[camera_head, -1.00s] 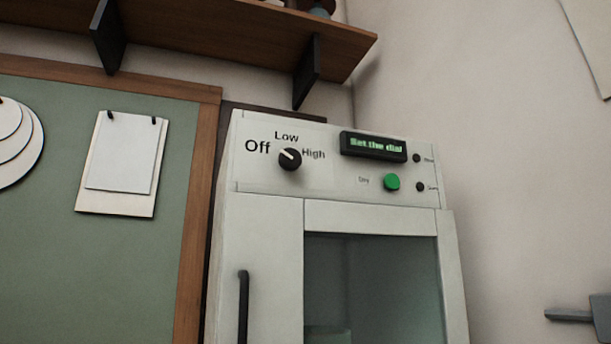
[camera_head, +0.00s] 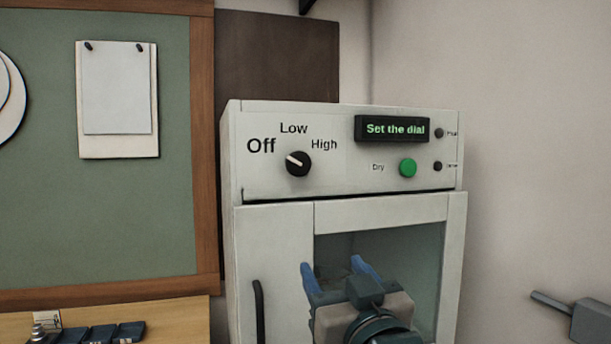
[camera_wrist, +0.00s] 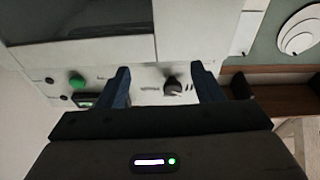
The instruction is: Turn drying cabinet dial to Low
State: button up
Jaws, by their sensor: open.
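The drying cabinet (camera_head: 275,225) is pale and stands in the middle of the head view. Its black dial (camera_head: 298,164) sits on the top panel under the printed words Off, Low and High. The dial's white pointer points up and left, toward Off. My gripper (camera_head: 338,268) has blue fingers, open and empty, in front of the cabinet's glass door, below the dial in the picture. In the wrist view, which looks upside down, the dial (camera_wrist: 172,84) appears between the open fingers of my gripper (camera_wrist: 164,82), nearer the right finger. No contact shows.
A lit display (camera_head: 392,129) reads "Set the dial". A green Dry button (camera_head: 407,168) and two small dark indicators sit right of the dial. The door has a black handle (camera_head: 259,312). A green board (camera_head: 100,220) is at left, above a wooden surface (camera_head: 180,322) holding dark items.

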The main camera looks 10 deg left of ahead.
jog(key=t+y+p, duration=0.1)
jog(key=t+p, duration=0.1)
send_near(299, 167)
jog(key=p+x, duration=0.4)
jog(key=x, duration=0.5)
jog(key=shift+w, duration=0.15)
jog(key=c, duration=0.9)
